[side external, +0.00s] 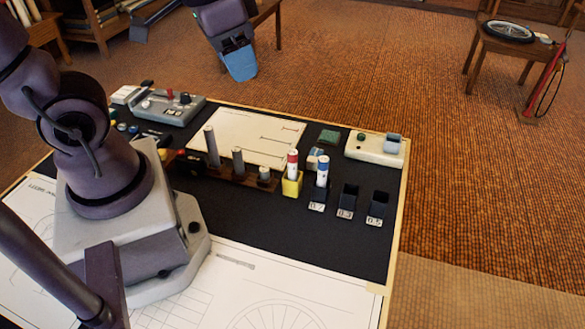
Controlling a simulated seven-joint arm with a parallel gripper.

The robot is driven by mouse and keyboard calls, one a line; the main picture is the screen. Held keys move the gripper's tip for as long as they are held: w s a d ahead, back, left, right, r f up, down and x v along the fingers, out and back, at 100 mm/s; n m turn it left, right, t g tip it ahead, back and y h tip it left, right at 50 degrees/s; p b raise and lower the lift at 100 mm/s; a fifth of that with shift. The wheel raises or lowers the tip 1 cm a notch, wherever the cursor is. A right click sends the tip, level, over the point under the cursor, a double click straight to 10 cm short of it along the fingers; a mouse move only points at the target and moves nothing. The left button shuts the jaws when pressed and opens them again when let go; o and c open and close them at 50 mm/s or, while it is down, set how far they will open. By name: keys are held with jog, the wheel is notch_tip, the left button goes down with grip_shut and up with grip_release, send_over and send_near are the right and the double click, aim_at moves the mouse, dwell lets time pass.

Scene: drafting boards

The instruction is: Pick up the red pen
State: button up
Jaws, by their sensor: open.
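The red pen (292,162), white with a red band, stands upright in a small yellow holder (291,184) near the middle of the dark mat. My gripper (240,68) is high up at the top of the view, above and to the left of the pen in the picture and well apart from it. Its blue fingertips point down and look empty; the gap between them is hard to see from this side. The lower end of the red pen is hidden inside the yellow holder.
A blue-banded pen (322,170) stands in a labelled black holder just right of the red pen. Two more black holders (347,201) (377,208) look empty. A wooden rack (236,181) with grey cylinders stands to the left. A white box (374,150) sits behind.

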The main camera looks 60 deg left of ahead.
aim_at(292, 163)
jog(key=w+f+m+g, duration=0.1)
jog(key=w+f+m, duration=0.2)
jog(key=f+m, duration=0.1)
jog(key=w+f+m+g, duration=0.1)
jog(key=w+f+m, duration=0.2)
jog(key=f+m, duration=0.1)
jog(key=w+f+m+g, duration=0.1)
jog(key=w+f+m, duration=0.2)
jog(key=m, duration=0.3)
jog(key=shift+a+f, duration=0.3)
jog(key=shift+f, duration=0.25)
jog(key=shift+w+m, duration=0.2)
jog(key=shift+m, duration=0.7)
jog(key=f, duration=1.3)
jog(key=shift+s+d, duration=0.15)
jog(key=shift+s, duration=0.05)
jog(key=shift+r, duration=0.1)
grip_shut()
